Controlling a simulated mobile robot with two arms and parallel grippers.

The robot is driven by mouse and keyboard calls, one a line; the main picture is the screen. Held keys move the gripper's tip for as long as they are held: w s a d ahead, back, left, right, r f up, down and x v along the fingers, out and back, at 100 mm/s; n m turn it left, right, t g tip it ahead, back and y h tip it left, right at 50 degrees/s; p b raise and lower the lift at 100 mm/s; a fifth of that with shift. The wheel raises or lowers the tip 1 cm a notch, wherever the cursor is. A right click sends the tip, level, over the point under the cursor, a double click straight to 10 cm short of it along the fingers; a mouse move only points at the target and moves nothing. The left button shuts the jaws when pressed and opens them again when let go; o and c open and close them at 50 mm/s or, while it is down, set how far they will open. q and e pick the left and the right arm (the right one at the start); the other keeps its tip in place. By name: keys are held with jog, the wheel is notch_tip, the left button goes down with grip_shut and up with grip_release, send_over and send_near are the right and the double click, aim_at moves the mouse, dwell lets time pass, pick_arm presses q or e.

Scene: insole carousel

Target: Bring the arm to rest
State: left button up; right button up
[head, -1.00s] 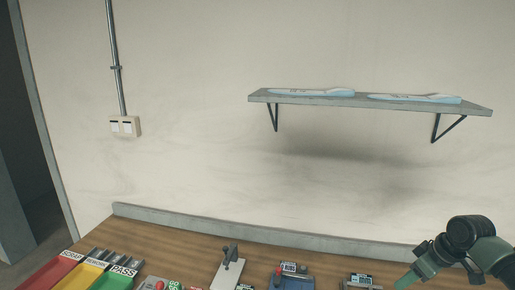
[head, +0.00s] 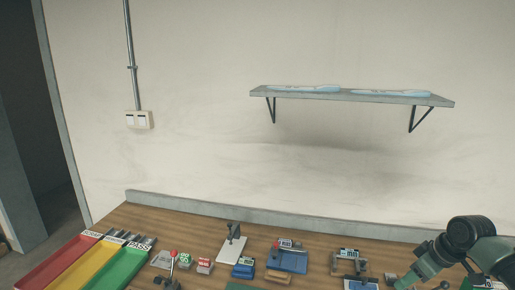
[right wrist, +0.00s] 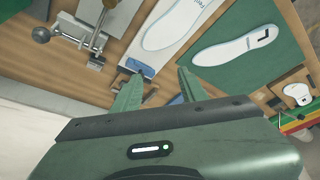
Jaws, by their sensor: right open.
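My right arm comes in at the lower right of the head view, over the right end of the wooden bench (head: 200,222). In the right wrist view my right gripper (right wrist: 160,78) is open, its two green fingers apart with nothing between them. It is above the bench, with a blue-ended board (right wrist: 137,67) beyond the fingertips. My left gripper is not in view.
Red (head: 50,264), yellow (head: 88,267) and green (head: 122,268) trays stand at the bench's left. A blue fixture (head: 288,260) and a white-based clamp (head: 233,243) stand mid-bench. A wall shelf (head: 350,95) holds two pale insoles. The wall between shelf and bench is bare.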

jog(key=s+a+f+n+g, duration=0.1)
jog(key=s+a+f, duration=0.7)
jog(key=a, duration=0.2)
jog(key=s+a+f+n, duration=0.1)
jog(key=s+a+f, duration=0.7)
jog(key=a, duration=0.2)
jog(key=s+r+m+h, duration=0.25)
jog(key=s+m, duration=0.35)
jog(key=s, duration=1.2)
notch_tip(320, 180, down, 34)
jog(key=s+b, duration=0.2)
jog(key=b, duration=0.5)
pick_arm(q)
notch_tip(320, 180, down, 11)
jog(key=b, duration=0.4)
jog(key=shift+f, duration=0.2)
pick_arm(e)
jog(key=s+d+f+g, duration=0.2)
jog(key=s+d+f, duration=0.1)
jog(key=s+f, duration=1.3)
notch_tip(320, 180, down, 3)
jog(key=shift+s+f, duration=0.2)
jog(key=shift+s, duration=0.15)
